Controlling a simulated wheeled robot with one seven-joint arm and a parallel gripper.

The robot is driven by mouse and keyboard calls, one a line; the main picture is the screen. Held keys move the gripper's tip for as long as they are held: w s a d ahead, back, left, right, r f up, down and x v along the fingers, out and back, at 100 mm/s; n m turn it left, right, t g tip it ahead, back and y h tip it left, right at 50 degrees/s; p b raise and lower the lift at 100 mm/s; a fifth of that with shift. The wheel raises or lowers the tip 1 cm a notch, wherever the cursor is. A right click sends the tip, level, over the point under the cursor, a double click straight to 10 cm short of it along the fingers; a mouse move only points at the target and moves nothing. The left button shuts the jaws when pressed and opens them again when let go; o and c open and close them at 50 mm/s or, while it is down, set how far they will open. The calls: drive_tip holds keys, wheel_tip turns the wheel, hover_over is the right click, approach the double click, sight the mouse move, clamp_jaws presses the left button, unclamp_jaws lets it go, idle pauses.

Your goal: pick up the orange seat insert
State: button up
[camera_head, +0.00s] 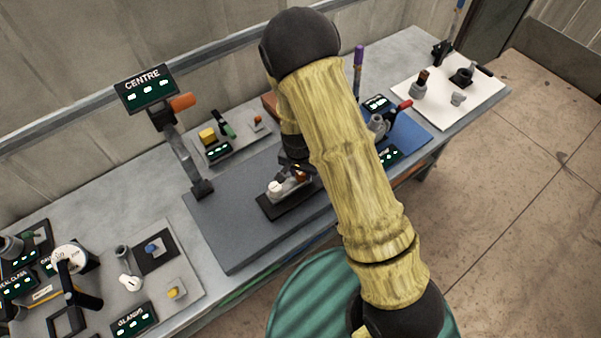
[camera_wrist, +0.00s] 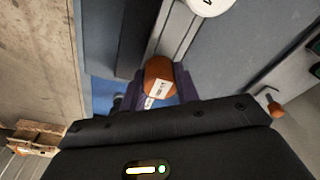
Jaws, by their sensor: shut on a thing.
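The orange seat insert (camera_wrist: 158,72) shows in the wrist view as a rounded orange piece with a white label. It sits between the two dark fingers of my gripper (camera_wrist: 157,92), which is shut on it. In the head view my gripper (camera_head: 293,163) is over the grey mat at the middle of the bench, just above a dark fixture (camera_head: 268,208) with a pale round part on it. My arm hides much of this spot, and I cannot tell there whether the insert touches the fixture.
A "CENTRE" sign (camera_head: 146,87) and an orange-handled lever (camera_head: 183,102) stand left of the mat. A small parts tray (camera_head: 243,152) lies behind it. A blue mat (camera_head: 419,137) and a white board (camera_head: 487,94) lie to the right. Glands and other parts crowd the left end.

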wheel_tip(320, 180, up, 10)
drive_tip(key=shift+b, duration=0.9)
